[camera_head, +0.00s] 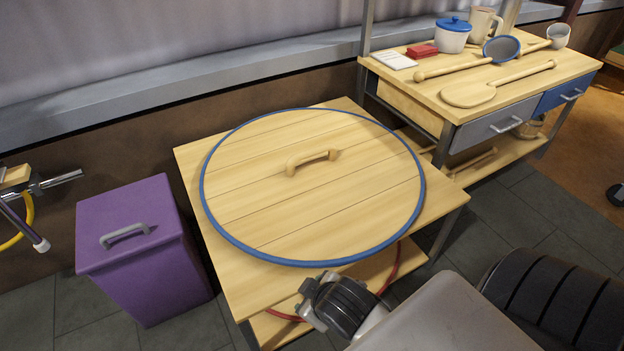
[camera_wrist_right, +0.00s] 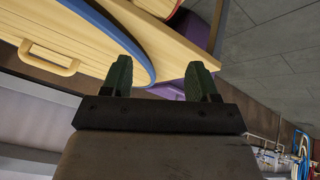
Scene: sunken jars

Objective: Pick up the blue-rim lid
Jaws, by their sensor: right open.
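The blue-rim lid is a large round wooden disc of planks (camera_head: 330,220) with a blue edge. My left gripper is not in view.
A purple bin (camera_head: 140,250) with a grey handle stands left of the table. A red-rimmed round thing (camera_head: 391,270) lies on the lower shelf. A bench (camera_head: 430,93) at the back right holds a jar with a blue lid (camera_head: 453,30), a mug and ladles.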

